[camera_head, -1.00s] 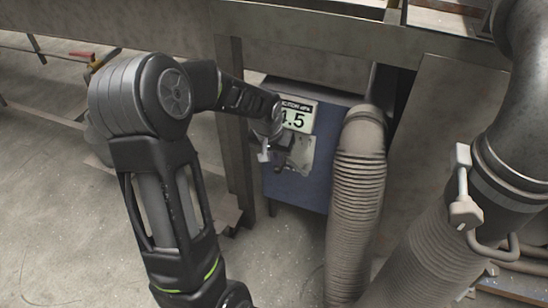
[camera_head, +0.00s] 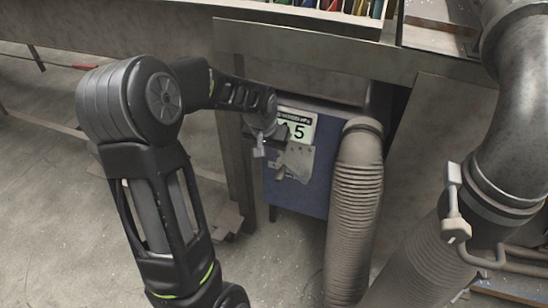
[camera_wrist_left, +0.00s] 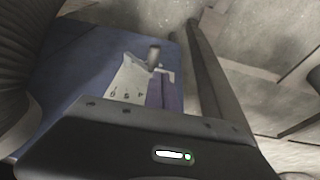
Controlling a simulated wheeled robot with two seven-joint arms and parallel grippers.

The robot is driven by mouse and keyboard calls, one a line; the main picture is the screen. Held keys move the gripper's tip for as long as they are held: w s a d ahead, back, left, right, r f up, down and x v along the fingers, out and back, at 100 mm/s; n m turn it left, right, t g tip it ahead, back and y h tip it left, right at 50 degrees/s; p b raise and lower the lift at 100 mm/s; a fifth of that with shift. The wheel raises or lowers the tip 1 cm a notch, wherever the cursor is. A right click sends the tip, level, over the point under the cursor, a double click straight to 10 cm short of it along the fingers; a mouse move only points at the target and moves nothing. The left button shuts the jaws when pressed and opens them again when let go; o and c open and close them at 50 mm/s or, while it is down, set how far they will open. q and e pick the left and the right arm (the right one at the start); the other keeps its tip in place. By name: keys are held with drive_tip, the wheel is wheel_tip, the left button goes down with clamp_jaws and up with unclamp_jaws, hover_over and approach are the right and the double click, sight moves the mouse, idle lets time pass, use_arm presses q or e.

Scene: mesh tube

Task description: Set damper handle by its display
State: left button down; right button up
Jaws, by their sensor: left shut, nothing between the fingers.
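The blue box (camera_head: 310,190) stands under the bench. Its display (camera_head: 301,127) reads a 5 at the end; my left gripper's arm covers part of the first digit. A pale metal plate (camera_head: 298,160) is below the display. In the left wrist view the plate (camera_wrist_left: 130,82) has small holes, and a short grey handle-like peg (camera_wrist_left: 154,56) stands at its far end. My left gripper (camera_head: 273,138) is shut and empty in front of the box, left of the display. Its fingertips are hard to make out, and I cannot tell whether they touch the handle. My right gripper is not in view.
A ribbed hose (camera_head: 354,215) stands close to the right of the box. A large pipe (camera_head: 515,120) with a pale lever (camera_head: 455,205) is farther right. The bench's steel leg (camera_head: 238,165) is left of the box. Floor at the left is mostly clear.

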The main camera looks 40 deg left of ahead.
use_arm(q)
drive_tip(key=a+p+v, duration=0.1)
drive_tip(key=p+v, duration=0.1)
drive_tip(key=v, duration=0.5)
drive_tip(key=shift+s+a+r, duration=0.3)
drive_tip(key=shift+s, duration=0.1)
idle(1.8)
drive_tip(key=d+f+m+h, duration=0.2)
drive_tip(key=d+f+h, duration=0.1)
drive_tip(key=d+f, duration=1.4)
drive_tip(key=s+d+f+g+h, duration=0.2)
drive_tip(key=s+d+f+g, duration=0.1)
drive_tip(key=s+d+f, duration=1.25)
drive_tip(key=d+r+p, duration=0.1)
drive_tip(key=r+p, duration=1.1)
drive_tip(key=r, duration=0.1)
drive_tip(key=s+d+r+p, duration=0.1)
drive_tip(key=d+r+p, duration=0.1)
drive_tip(key=r+p, duration=1.1)
drive_tip(key=shift+s+r, duration=0.3)
drive_tip(key=shift+r, duration=0.1)
